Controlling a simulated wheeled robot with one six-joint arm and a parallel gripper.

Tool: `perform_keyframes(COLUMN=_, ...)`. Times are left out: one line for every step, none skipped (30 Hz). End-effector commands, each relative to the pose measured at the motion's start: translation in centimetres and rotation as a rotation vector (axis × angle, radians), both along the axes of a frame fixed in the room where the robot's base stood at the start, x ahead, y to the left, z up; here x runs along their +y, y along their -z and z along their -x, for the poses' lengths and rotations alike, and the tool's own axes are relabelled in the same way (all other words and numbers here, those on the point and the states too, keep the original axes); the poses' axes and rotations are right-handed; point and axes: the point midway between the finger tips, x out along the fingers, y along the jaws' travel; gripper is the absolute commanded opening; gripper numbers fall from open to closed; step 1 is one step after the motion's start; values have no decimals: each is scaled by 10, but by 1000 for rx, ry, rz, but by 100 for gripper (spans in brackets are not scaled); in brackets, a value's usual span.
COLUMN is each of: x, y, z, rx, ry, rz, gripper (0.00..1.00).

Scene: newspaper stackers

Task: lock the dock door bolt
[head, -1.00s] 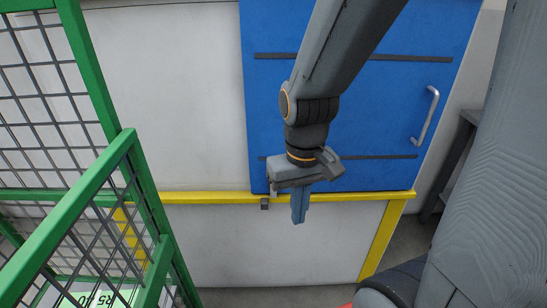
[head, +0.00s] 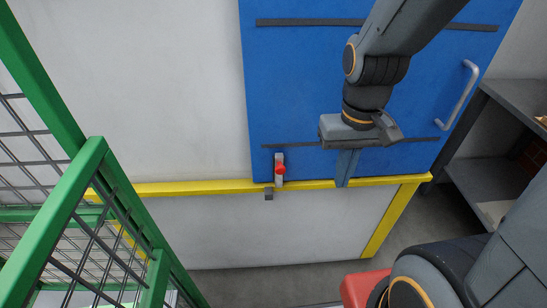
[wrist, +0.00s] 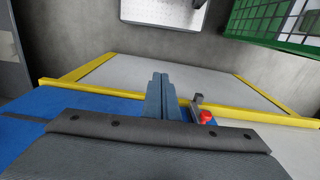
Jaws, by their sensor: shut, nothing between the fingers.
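The blue dock door (head: 300,80) is down at the yellow sill (head: 215,187). A bolt with a red knob (head: 280,169) sits on a small metal plate (head: 279,158) at the door's lower left corner. A small grey catch (head: 269,193) is just below, at the sill. I cannot tell whether the bolt reaches into it. My gripper (head: 345,182) points down in front of the door, to the right of the knob and apart from it, fingers together and empty. In the wrist view, the fingers (wrist: 160,82) are left of the red knob (wrist: 207,117) and the catch (wrist: 197,99).
A green mesh cage (head: 70,205) stands close on the left. A silver door handle (head: 459,95) is on the door's right side. Grey shelves (head: 480,180) stand at the right. A red object (head: 362,288) shows at the bottom. The floor below the sill looks clear.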

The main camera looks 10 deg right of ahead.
Motion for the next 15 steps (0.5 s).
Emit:
perform_keyframes(x=1, y=-1, z=0, rx=1, ry=-8, rz=1, gripper=0)
perform_keyframes(x=2, y=-2, z=-1, rx=3, ry=-22, rz=4, gripper=0)
perform_keyframes(x=4, y=-4, z=-2, rx=7, ry=-51, rz=8, gripper=0)
perform_keyframes(x=7, y=-7, z=-4, rx=12, ry=-82, rz=14, gripper=0)
perform_keyframes(x=10, y=-9, z=-5, rx=19, ry=-124, rz=21, gripper=0)
perform_keyframes(x=15, y=-14, z=-8, rx=31, ry=-194, rz=34, gripper=0)
perform_keyframes(x=21, y=-18, z=-10, rx=40, ry=-260, rz=46, gripper=0)
perform_keyframes(x=27, y=-23, z=-13, rx=52, ry=-334, rz=59, gripper=0)
perform_keyframes(x=37, y=-29, z=-17, rx=71, ry=-446, rz=81, gripper=0)
perform_keyframes(x=45, y=-35, z=-21, rx=83, ry=-537, rz=99, gripper=0)
perform_keyframes(x=54, y=-40, z=-24, rx=100, ry=-632, rz=118, gripper=0)
perform_keyframes(x=68, y=-47, z=-29, rx=121, ry=-764, rz=146, gripper=0)
perform_keyframes(x=78, y=-52, z=-32, rx=137, ry=-862, rz=168, gripper=0)
perform_keyframes(x=88, y=-57, z=-36, rx=153, ry=-956, rz=191, gripper=0)
perform_keyframes(x=101, y=-62, z=-40, rx=174, ry=-1080, rz=223, gripper=0)
